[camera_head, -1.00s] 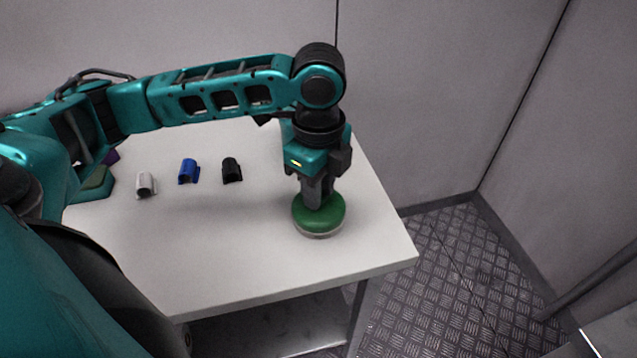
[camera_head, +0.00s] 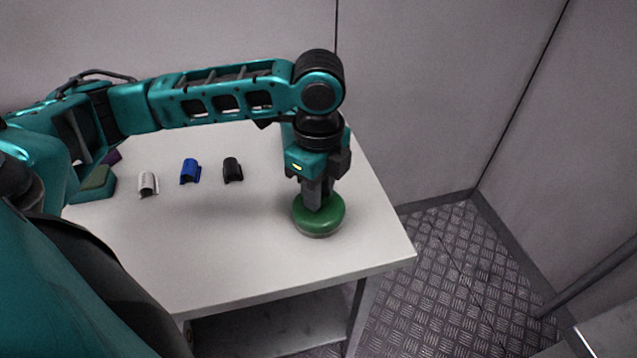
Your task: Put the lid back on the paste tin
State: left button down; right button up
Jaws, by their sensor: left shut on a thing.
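The green round lid (camera_head: 318,221) is at the right part of the white table. My left gripper (camera_head: 317,206) points straight down and is shut on the lid's top. A thin greyish rim of the paste tin (camera_head: 318,235) shows just under the lid. The lid sits over the tin and looks level. I cannot tell whether it is fully seated. The rest of the tin is hidden under the lid. My right gripper is not in view.
On the white table (camera_head: 240,260) stand a white clip (camera_head: 147,185), a blue clip (camera_head: 190,171) and a black clip (camera_head: 233,170), left of the tin. Green and purple pieces (camera_head: 97,178) lie at the left edge. The table's front is clear. Walls stand behind and right.

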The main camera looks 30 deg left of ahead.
pick_arm(q)
jog(key=shift+p, duration=0.7)
dwell(0.6)
dwell(0.4)
jog(key=shift+c, duration=1.8)
grip_release()
jog(key=shift+r+p, duration=1.35)
jog(key=shift+p, duration=0.5)
jog(key=shift+r+p, duration=0.95)
jog(key=shift+r, duration=1.15)
